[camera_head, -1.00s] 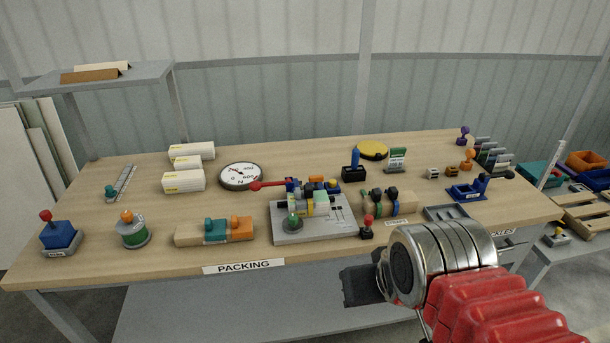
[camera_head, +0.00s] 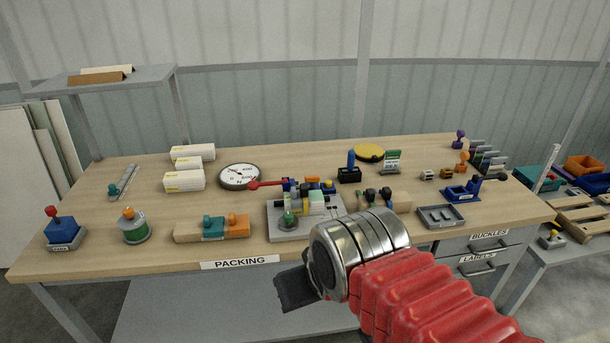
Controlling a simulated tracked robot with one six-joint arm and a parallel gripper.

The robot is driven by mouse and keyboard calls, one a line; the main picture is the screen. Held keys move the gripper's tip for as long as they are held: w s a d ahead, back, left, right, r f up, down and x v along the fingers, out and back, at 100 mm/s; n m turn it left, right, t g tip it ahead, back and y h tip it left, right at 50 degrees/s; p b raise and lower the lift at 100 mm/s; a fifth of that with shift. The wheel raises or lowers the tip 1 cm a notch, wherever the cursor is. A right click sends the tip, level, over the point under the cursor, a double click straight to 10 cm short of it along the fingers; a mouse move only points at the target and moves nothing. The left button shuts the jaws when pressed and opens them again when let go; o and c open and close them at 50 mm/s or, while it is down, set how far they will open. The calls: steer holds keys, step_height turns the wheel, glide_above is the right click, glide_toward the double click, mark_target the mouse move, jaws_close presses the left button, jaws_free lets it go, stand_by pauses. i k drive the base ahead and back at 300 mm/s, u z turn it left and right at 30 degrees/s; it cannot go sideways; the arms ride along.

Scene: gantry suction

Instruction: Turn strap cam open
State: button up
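No label in view names the strap cam, and I cannot tell for sure which part it is. A grey-plated device (camera_head: 336,229) stands at the middle front of the packing bench. It carries a long red lever (camera_head: 268,184) reaching left, a green knob (camera_head: 288,218) and several coloured blocks. My gripper (camera_head: 292,290) shows only as a dark part beyond the silver wrist, in front of the bench edge and lower than the device. It touches nothing that I can see. Its fingers cannot be made out.
A wooden block with dark knobs (camera_head: 398,201) is partly behind my arm. A grey tray (camera_head: 441,216) lies to its right. Left of the device are a teal-and-orange block (camera_head: 212,228), a green spool (camera_head: 134,227) and a dial (camera_head: 240,176).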

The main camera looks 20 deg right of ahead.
mark_target(311, 179)
steer(key=z, duration=0.05)
steer(key=i, duration=0.95)
steer(key=u, duration=0.05)
